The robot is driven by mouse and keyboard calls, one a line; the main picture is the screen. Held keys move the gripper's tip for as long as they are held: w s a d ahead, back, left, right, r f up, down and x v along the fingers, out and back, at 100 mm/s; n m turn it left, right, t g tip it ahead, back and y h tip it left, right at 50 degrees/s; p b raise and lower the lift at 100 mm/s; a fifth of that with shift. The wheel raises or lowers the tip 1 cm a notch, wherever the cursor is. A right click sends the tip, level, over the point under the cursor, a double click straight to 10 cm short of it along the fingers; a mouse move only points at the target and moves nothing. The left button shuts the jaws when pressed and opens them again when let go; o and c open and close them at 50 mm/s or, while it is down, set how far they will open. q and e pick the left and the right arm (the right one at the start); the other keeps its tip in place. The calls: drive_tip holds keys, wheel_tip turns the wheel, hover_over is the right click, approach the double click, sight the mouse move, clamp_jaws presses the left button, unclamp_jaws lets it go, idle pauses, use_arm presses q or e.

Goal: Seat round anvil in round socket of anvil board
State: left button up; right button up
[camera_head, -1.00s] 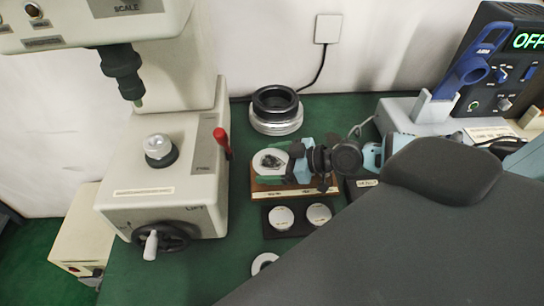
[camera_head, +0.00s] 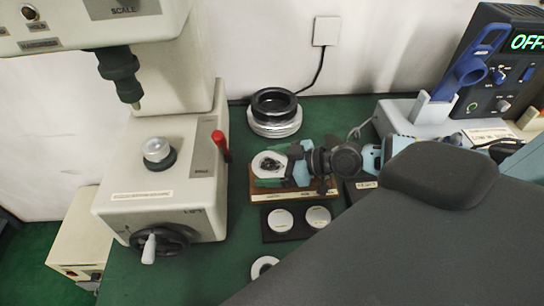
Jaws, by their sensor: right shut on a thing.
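The wooden anvil board (camera_head: 314,190) lies on the green bench, right of the tester. My right gripper (camera_head: 289,163) comes in from the right, low over the board, and covers much of its top and right side. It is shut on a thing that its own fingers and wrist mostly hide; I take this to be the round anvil. The round socket cannot be made out. My left gripper is not in view.
A tester (camera_head: 180,215) with a red lever and a silver round piece (camera_head: 156,150) on its stage stands at left. Stacked rings (camera_head: 274,125) stand behind the board. A black tray (camera_head: 278,236) with two white discs lies in front. A blue clamp-like tool (camera_head: 462,75) stands at right.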

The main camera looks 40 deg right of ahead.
drive_tip(key=shift+r, duration=0.4)
